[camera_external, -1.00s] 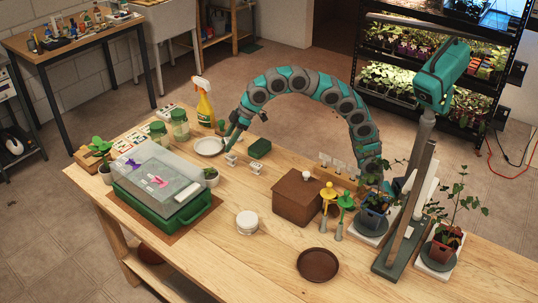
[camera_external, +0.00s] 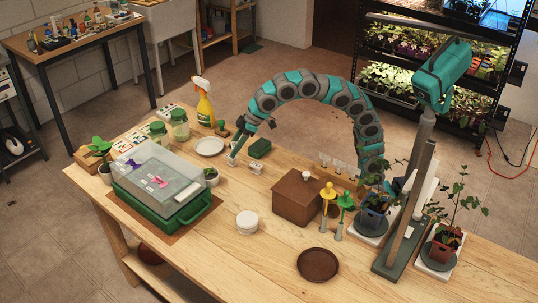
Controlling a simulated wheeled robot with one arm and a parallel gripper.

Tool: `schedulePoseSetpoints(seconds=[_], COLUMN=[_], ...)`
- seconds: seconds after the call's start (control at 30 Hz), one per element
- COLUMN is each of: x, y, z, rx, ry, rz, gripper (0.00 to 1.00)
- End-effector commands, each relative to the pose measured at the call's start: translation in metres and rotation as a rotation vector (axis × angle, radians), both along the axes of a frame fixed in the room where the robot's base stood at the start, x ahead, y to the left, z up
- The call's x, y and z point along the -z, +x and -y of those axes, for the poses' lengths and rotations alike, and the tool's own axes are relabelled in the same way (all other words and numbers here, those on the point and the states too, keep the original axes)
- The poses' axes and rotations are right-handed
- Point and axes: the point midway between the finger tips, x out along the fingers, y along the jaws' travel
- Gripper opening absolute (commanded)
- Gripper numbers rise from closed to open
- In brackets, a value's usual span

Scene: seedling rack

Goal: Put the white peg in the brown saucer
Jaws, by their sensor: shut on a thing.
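The white peg (camera_external: 230,162) is a small pale piece on the wooden table, in front of the white plate. My gripper (camera_external: 233,156) reaches down to it from above and is shut on it. The fingertips are small here, and I cannot tell whether the peg is clear of the tabletop. The brown saucer (camera_external: 318,264) is round, dark and empty, near the table's front edge. A second small white piece (camera_external: 256,168) stands just right of my gripper.
A brown box (camera_external: 297,198) with a white knob stands between my gripper and the saucer. Yellow and green tools (camera_external: 338,216) stand beside it. Bare table surrounds the saucer.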

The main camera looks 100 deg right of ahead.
Motion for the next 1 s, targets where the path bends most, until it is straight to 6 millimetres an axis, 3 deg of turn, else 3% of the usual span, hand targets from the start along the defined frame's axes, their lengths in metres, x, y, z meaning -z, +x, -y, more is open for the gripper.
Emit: schedulePoseSetpoints(seconds=[0.17, 0.37, 0.6, 0.7, 0.8, 1.0], x=[-0.010, -0.027, -0.046, -0.053, -0.057, -0.060], y=[-0.001, -0.015, -0.055, -0.075, -0.089, -0.108], z=[-0.053, -0.144, -0.252, -0.287, -0.310, -0.335], rx=[-0.045, -0.112, -0.180, -0.202, -0.215, -0.228], ry=[-0.001, -0.001, 0.002, 0.002, 0.002, 0.000], rz=[0.003, 0.004, 0.004, 0.006, 0.006, 0.003], gripper=[0.00, 0.00, 0.00, 0.00, 0.00, 0.00])
